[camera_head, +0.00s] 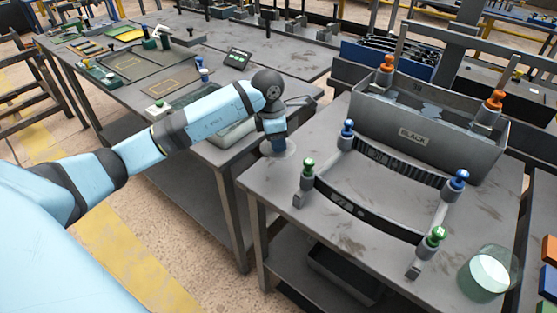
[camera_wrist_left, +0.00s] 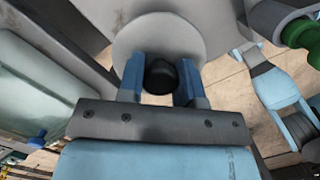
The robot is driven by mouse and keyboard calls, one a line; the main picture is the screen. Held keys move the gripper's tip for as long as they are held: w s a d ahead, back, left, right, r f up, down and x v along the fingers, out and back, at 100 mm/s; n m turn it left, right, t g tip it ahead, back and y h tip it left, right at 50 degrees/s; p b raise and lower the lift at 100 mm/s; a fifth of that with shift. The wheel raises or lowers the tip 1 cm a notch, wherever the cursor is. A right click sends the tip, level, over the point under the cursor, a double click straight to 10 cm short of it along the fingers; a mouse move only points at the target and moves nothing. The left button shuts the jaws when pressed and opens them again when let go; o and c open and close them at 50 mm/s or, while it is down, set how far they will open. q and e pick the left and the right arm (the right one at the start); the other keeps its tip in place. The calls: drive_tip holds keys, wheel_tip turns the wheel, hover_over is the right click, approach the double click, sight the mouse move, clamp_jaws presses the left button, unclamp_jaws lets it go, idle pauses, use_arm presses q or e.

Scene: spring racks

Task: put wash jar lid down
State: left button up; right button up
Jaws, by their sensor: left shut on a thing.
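The wash jar lid is a pale round disc (camera_head: 287,153) with a black knob (camera_wrist_left: 160,76). My left gripper (camera_head: 273,143) is shut on the knob, with one blue finger on each side of it. In the left wrist view the disc (camera_wrist_left: 150,30) spreads out beyond the fingers. A clear glass jar (camera_head: 490,273) with pale green contents stands at the table's front right.
The near table (camera_head: 340,260) holds a rack with green and blue knobs (camera_head: 348,128) and a black strip (camera_head: 365,213). A second table with a tray (camera_head: 232,130) lies to the left across a gap.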

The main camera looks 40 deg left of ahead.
sight(280, 170)
use_arm(q)
wheel_tip(280, 170, down, 4)
drive_tip(key=shift+r, duration=0.1)
wheel_tip(280, 170, down, 4)
drive_tip(key=shift+r, duration=0.1)
use_arm(e)
drive_tip(key=shift+w+d+r, duration=0.1)
drive_tip(key=shift+w+r, duration=0.1)
drive_tip(key=shift+w, duration=0.15)
drive_tip(key=shift+f, duration=0.1)
use_arm(q)
drive_tip(key=shift+f, duration=0.2)
drive_tip(key=o, duration=0.9)
drive_tip(key=shift+o, duration=0.2)
drive_tip(key=shift+r, duration=0.1)
use_arm(e)
drive_tip(key=shift+s+f, duration=0.1)
drive_tip(key=shift+s, duration=0.1)
